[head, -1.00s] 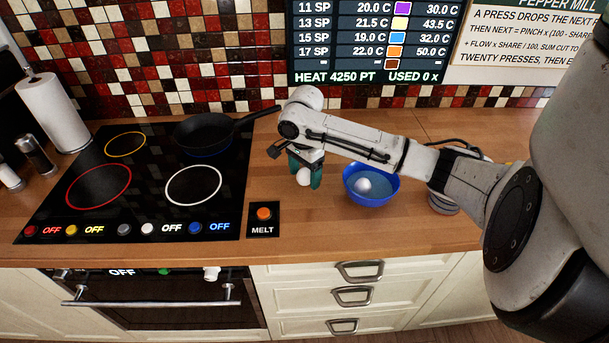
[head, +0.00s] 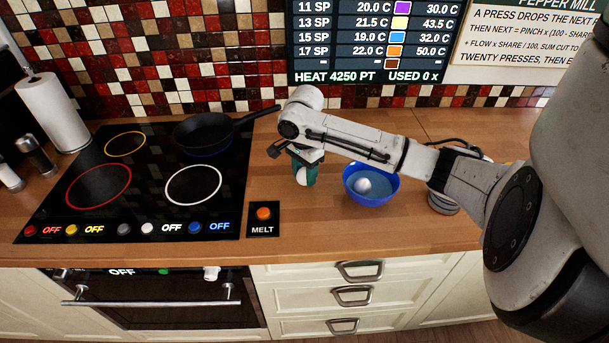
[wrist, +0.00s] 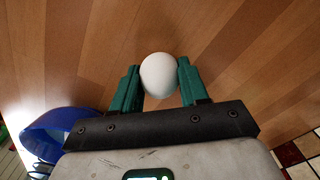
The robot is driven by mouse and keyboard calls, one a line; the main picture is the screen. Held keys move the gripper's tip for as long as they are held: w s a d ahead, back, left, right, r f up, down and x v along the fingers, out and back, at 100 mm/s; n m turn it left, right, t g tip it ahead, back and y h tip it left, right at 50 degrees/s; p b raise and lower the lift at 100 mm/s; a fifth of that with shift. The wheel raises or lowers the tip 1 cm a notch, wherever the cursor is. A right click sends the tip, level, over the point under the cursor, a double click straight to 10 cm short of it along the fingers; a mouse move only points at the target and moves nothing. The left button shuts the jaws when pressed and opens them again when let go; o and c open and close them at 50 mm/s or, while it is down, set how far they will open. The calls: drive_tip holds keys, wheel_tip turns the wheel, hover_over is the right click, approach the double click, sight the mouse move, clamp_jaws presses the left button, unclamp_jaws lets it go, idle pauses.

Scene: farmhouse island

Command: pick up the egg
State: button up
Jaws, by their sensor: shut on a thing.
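A white egg (wrist: 159,74) sits between the two green fingers of my gripper (wrist: 159,83) in the wrist view, over the wooden counter. In the head view the egg (head: 302,176) shows at the fingertips of my gripper (head: 305,174), left of the blue bowl. My gripper is shut on this egg. I cannot tell whether the egg still touches the counter. Another white egg-like object (head: 363,185) lies in the blue bowl (head: 380,200).
A black cooktop (head: 140,210) with a black pan (head: 205,131) is on the left. A MELT button (head: 264,214) is by its right edge. A paper towel roll (head: 52,112) stands far left. The wooden counter (head: 330,230) in front of my gripper is clear.

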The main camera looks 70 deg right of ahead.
drive_tip(key=shift+r, duration=0.15)
drive_tip(key=shift+r, duration=0.25)
wheel_tip(320, 180, up, 2)
drive_tip(key=shift+w+r, duration=0.1)
drive_tip(key=s+a+r, duration=0.7)
drive_tip(key=s+r, duration=0.3)
drive_tip(key=s, duration=0.2)
drive_tip(key=s+d+r+p, duration=0.3)
drive_tip(key=s+d+p, duration=0.1)
drive_tip(key=d, duration=0.1)
drive_tip(key=s+d+f+b, duration=0.2)
drive_tip(key=s+d+f, duration=0.2)
drive_tip(key=shift+d+f+b, duration=0.2)
drive_tip(key=shift+f+b, duration=0.15)
drive_tip(key=shift+f, duration=0.1)
